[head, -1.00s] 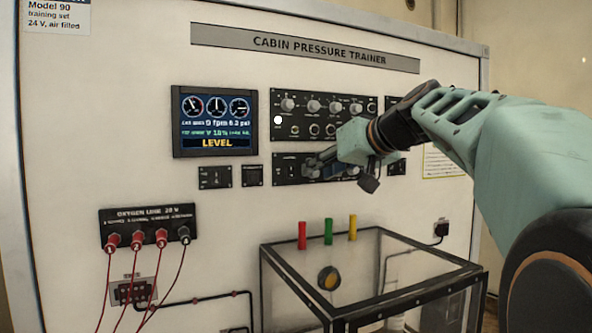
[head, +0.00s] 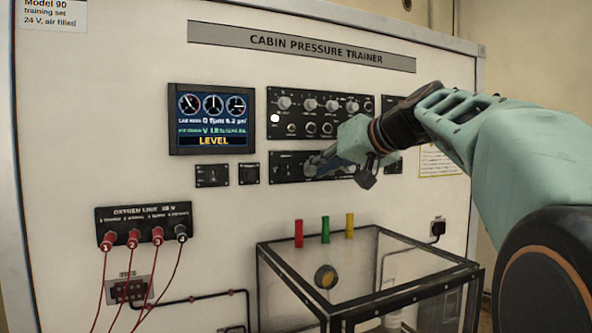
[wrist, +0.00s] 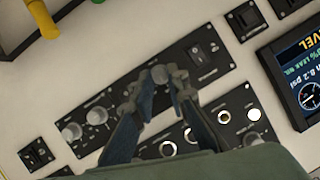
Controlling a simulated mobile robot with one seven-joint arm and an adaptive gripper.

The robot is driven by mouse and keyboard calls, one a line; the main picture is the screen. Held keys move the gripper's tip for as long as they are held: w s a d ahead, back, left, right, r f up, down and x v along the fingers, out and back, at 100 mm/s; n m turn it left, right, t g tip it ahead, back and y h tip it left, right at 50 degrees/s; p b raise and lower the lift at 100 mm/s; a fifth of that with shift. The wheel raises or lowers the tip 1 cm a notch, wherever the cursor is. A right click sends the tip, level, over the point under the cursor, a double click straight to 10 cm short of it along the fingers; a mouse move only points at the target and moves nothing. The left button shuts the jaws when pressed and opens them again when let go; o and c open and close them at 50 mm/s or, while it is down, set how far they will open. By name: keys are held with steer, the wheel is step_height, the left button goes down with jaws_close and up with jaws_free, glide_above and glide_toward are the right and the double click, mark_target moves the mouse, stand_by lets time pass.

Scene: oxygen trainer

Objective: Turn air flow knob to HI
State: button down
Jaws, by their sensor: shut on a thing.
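The lower black panel (head: 284,168) sits under the larger knob panel; it also shows, turned over, in the wrist view (wrist: 133,92). My gripper (head: 311,166) reaches it from the right and covers much of it in the head view. In the wrist view my gripper (wrist: 157,82) has one finger on each side of a grey round knob (wrist: 160,73), the one closest to the rocker switch (wrist: 197,52), and is shut on it. The labels and the knob's pointer are too small or blurred to read. Two more knobs (wrist: 97,116) stand free farther along this panel.
The upper panel (head: 318,116) with several knobs is just above my gripper. The display (head: 212,119) reads LEVEL. A clear box with a black frame (head: 350,313) stands below, with red, green and yellow tubes (head: 325,230) above its rim. Red-plugged leads hang at lower left.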

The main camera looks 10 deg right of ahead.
steer(key=shift+w+d+f+m+y+b, duration=0.1)
steer(key=shift+m+y+b, duration=0.55)
steer(key=shift+m, duration=0.4)
steer(key=shift+s+d+f+m+y+b, duration=0.15)
steer(key=shift+m+y+b, duration=0.5)
steer(key=shift+m, duration=0.35)
steer(key=shift+w+d+f+m+y+b, duration=0.15)
steer(key=shift+m+y+b, duration=0.5)
steer(key=shift+m, duration=0.4)
steer(key=shift+r, duration=0.15)
steer(key=c, duration=1.9)
jaws_free()
steer(key=v, duration=1.2)
steer(key=shift+f, duration=0.25)
